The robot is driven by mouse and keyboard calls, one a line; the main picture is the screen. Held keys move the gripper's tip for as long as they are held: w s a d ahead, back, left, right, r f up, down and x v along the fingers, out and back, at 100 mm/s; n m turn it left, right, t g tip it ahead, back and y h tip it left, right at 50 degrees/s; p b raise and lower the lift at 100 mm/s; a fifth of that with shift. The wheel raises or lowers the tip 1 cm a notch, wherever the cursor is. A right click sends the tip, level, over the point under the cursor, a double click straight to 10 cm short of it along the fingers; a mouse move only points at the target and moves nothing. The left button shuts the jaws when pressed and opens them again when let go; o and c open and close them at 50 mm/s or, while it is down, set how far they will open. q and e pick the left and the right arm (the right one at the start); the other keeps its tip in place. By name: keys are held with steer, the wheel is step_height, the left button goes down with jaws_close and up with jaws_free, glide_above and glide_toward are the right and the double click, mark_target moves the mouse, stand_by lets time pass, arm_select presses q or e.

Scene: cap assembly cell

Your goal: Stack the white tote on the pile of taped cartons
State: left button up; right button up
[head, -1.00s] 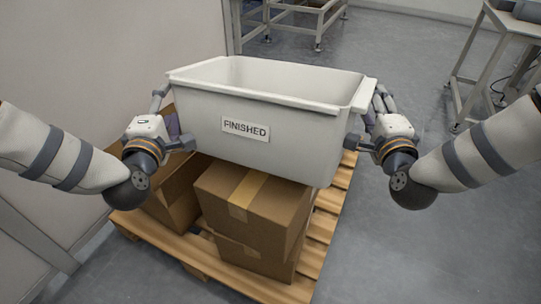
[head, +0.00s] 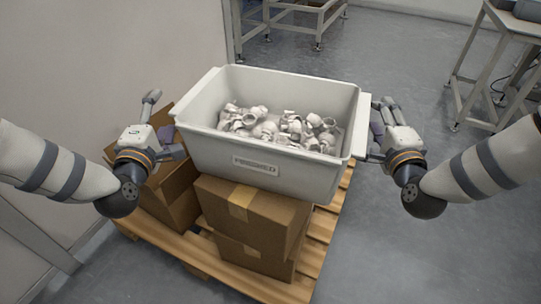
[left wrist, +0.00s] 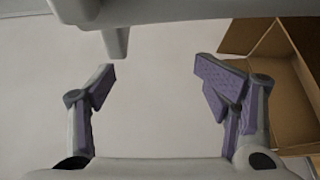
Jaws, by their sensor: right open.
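The white tote (head: 215,150), with a label on its front wall and many small white parts inside, sits on the taped cartons (head: 275,215) in the head view. Its underside contact is mostly hidden. My left gripper (head: 166,122) is open beside the tote's left end, apart from it. In the left wrist view its spread fingers (left wrist: 155,85) have nothing between them, and the grey-white tote edge (left wrist: 200,10) crosses the top. My right gripper (head: 378,130) is open close to the tote's right end; whether it touches cannot be told.
A wooden pallet (head: 190,248) carries the cartons. An open brown carton (head: 180,196) stands at its left, near my left gripper; it also shows in the left wrist view (left wrist: 285,85). A wall is at left. A metal table (head: 510,25) stands back right; the floor at right is clear.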

arm_select(q)
steer(key=shift+a, duration=0.2)
arm_select(e)
steer(key=shift+d+r, duration=0.15)
steer(key=shift+d, duration=0.05)
steer(key=o, duration=0.5)
arm_select(q)
steer(key=shift+a, duration=0.1)
arm_select(e)
steer(key=shift+d, duration=0.1)
arm_select(q)
steer(key=s, duration=1.2)
steer(key=shift+r, duration=0.2)
arm_select(e)
steer(key=s, duration=1.2)
steer(key=shift+r, duration=0.2)
